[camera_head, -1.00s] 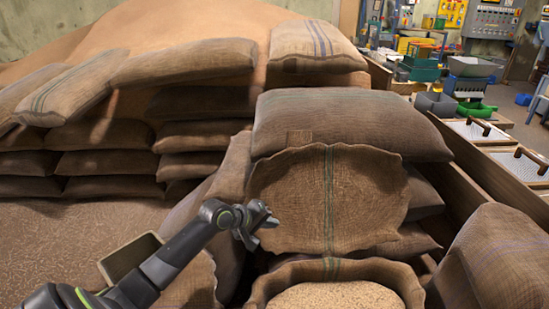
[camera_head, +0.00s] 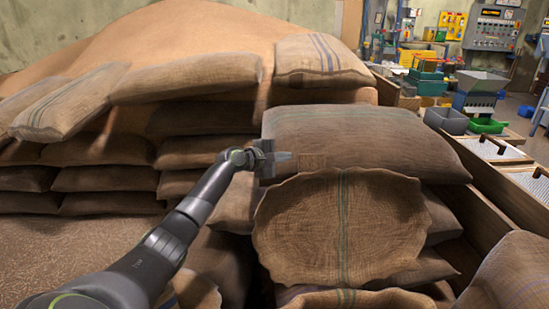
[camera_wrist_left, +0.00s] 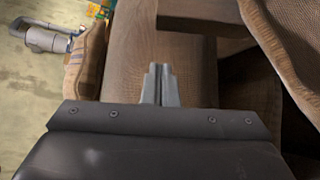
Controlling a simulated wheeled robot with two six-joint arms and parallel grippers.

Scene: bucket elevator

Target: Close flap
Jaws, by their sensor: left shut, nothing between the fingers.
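The burlap flap (camera_head: 340,230) of the open sack stands raised, with a green stripe down its middle. It leans back against the full sack (camera_head: 365,140) behind it. The open sack's rim (camera_head: 350,298) shows at the bottom edge, and its mouth is mostly cut off. My left gripper (camera_head: 288,157) is shut and empty, near the flap's upper left edge and in front of the full sack. In the left wrist view the shut fingers (camera_wrist_left: 160,75) point at sackcloth, with a wavy cloth edge (camera_wrist_left: 285,45) at right that looks like the flap's. My right gripper is out of view.
Stacked sacks (camera_head: 110,178) and a grain heap (camera_head: 180,45) fill the left and back. Another sack (camera_head: 510,270) stands at lower right beside a wooden board (camera_head: 485,205). Trays with handles (camera_head: 495,150) lie at right. Grain-strewn floor (camera_head: 60,250) is open at lower left.

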